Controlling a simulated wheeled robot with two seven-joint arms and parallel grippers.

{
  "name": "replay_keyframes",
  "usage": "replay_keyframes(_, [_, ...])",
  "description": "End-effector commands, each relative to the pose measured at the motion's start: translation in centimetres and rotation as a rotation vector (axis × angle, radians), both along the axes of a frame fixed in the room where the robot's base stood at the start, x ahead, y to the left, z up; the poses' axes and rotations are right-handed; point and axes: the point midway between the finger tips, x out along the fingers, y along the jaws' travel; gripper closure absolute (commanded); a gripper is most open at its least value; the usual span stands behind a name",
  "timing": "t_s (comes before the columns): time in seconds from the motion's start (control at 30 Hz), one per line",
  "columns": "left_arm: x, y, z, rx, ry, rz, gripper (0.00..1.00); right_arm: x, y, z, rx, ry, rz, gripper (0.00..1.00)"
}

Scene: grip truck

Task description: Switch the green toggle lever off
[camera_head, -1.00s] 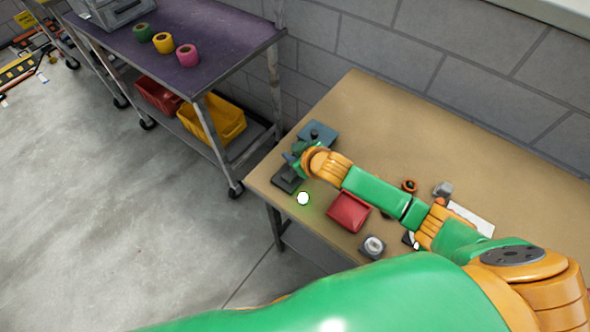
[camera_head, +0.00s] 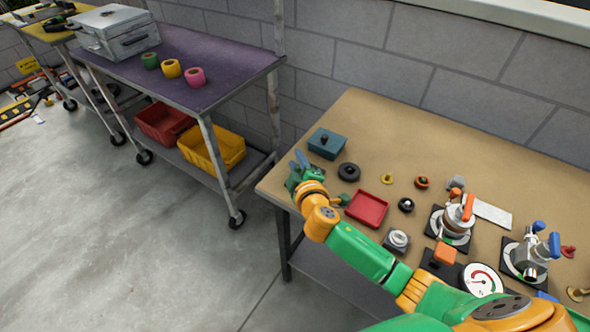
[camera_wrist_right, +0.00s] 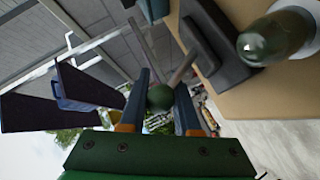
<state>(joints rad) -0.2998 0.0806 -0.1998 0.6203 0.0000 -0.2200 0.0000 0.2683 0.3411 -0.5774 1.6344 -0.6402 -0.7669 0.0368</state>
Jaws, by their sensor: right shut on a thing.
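The toggle lever (camera_wrist_right: 182,68) shows in the right wrist view as a thin shaft with a dark green ball knob (camera_wrist_right: 160,97), rising from a dark base (camera_wrist_right: 215,45). My right gripper (camera_wrist_right: 161,84) is shut on the lever, with the knob between its fingers. In the head view my right gripper (camera_head: 300,162) is at the table's left end and hides the lever and base. A small green lamp (camera_head: 345,199) sits just right of it, unlit; its dome (camera_wrist_right: 272,38) also shows in the wrist view. My left gripper is not in view.
A blue-grey box (camera_head: 327,143), a black ring (camera_head: 349,171) and a red tray (camera_head: 367,209) lie near my gripper on the tan table (camera_head: 400,125). Valves (camera_head: 455,220) and a gauge (camera_head: 482,281) stand to the right. A purple-topped cart (camera_head: 215,65) is at the left.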

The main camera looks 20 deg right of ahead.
Motion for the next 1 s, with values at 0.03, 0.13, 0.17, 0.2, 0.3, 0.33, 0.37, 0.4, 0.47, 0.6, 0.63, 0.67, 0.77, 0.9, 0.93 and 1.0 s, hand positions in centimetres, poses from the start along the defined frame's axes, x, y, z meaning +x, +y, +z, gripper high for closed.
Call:
replay_keyframes(0.03, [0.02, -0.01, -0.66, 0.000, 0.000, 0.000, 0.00, 0.07, -0.09, -0.30, -0.013, -0.012, -0.002, 1.00])
replay_keyframes(0.13, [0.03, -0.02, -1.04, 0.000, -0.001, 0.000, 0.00, 0.13, -0.16, -0.18, -0.036, -0.029, -0.001, 1.00])
replay_keyframes(0.17, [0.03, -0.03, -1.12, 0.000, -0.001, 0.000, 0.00, 0.15, -0.17, -0.14, -0.042, -0.034, -0.001, 1.00])
replay_keyframes(0.2, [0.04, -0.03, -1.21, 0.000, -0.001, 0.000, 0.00, 0.16, -0.19, -0.09, -0.047, -0.039, -0.001, 1.00])
replay_keyframes(0.3, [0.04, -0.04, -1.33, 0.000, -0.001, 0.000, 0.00, 0.19, -0.19, -0.01, -0.057, -0.046, -0.001, 1.00])
replay_keyframes(0.33, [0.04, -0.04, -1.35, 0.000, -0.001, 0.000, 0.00, 0.19, -0.20, 0.01, -0.059, -0.048, 0.000, 1.00])
replay_keyframes(0.37, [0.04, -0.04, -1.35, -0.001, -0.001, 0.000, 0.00, 0.19, -0.20, 0.03, -0.060, -0.049, -0.001, 1.00])
replay_keyframes(0.4, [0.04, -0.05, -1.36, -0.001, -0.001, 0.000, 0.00, 0.20, -0.21, 0.06, -0.061, -0.050, 0.000, 1.00])
replay_keyframes(0.47, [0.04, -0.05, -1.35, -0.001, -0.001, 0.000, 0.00, 0.21, -0.21, 0.08, -0.062, -0.051, 0.000, 1.00])
replay_keyframes(0.6, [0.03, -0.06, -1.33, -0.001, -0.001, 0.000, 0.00, 0.20, -0.20, 0.09, -0.062, -0.050, 0.000, 1.00])
replay_keyframes(0.63, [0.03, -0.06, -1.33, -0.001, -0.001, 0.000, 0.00, 0.20, -0.21, 0.09, -0.062, -0.050, 0.000, 1.00])
replay_keyframes(0.67, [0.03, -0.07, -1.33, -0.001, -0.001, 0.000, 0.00, 0.20, -0.20, 0.08, -0.062, -0.050, 0.000, 1.00])
replay_keyframes(0.77, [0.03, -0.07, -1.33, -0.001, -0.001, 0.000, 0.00, 0.19, -0.21, 0.07, -0.062, -0.050, 0.000, 0.61])
replay_keyframes(0.9, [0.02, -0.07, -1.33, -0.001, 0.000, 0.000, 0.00, 0.19, -0.20, 0.05, -0.061, -0.050, 0.001, 0.39])
replay_keyframes(0.93, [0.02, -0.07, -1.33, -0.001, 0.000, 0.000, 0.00, 0.18, -0.20, 0.04, -0.061, -0.049, 0.000, 0.39])
replay_keyframes(1.0, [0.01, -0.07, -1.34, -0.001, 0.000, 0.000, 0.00, 0.18, -0.20, 0.03, -0.061, -0.049, 0.000, 0.39])
